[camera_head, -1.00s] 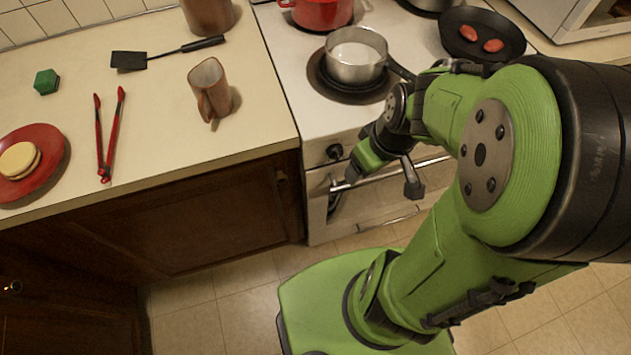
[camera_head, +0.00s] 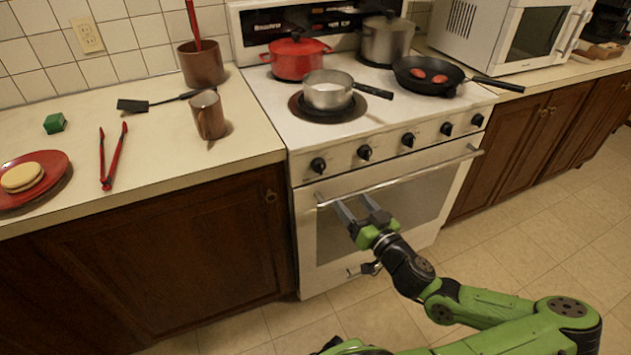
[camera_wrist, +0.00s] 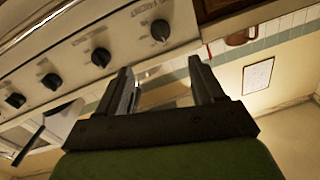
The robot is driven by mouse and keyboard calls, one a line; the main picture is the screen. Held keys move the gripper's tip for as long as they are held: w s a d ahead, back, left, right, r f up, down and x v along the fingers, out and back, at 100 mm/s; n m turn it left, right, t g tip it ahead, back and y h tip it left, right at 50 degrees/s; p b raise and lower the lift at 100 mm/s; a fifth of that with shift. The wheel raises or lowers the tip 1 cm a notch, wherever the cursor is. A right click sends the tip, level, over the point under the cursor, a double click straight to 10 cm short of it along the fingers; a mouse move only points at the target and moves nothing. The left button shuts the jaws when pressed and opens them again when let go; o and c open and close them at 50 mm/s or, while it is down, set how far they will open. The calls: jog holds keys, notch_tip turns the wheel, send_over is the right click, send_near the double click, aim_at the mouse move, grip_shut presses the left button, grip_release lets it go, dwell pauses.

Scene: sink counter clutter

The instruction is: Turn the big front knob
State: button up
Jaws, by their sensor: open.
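A row of several black stove knobs runs along the white front panel of the stove. The leftmost knob (camera_head: 318,165) and the second knob (camera_head: 364,152) are nearest my gripper; their sizes look much alike. My gripper (camera_head: 355,204) is open and empty, in front of the oven door just below the panel, touching no knob. In the wrist view, the fingers of my gripper (camera_wrist: 160,68) are spread, with the end knob (camera_wrist: 160,30) just beyond them and another knob (camera_wrist: 101,57) to its left.
The oven handle (camera_head: 400,180) crosses below the knobs, close to my gripper. On the stovetop stand a saucepan (camera_head: 328,95), a red pot (camera_head: 296,62), a steel pot (camera_head: 384,45) and a black frying pan (camera_head: 430,77). The floor before the stove is clear.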

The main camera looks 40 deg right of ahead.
aim_at(323, 170)
jog(key=x, duration=1.4)
jog(key=shift+w, duration=0.15)
jog(key=c, duration=1.1)
jog(key=shift+o, duration=0.2)
jog(key=shift+m, duration=0.4)
jog(key=m+b, duration=0.1)
jog(key=m, duration=0.3)
jog(key=shift+f, duration=0.1)
jog(key=m, duration=0.5)
jog(key=shift+t, duration=0.3)
jog(key=shift+m+h, duration=0.3)
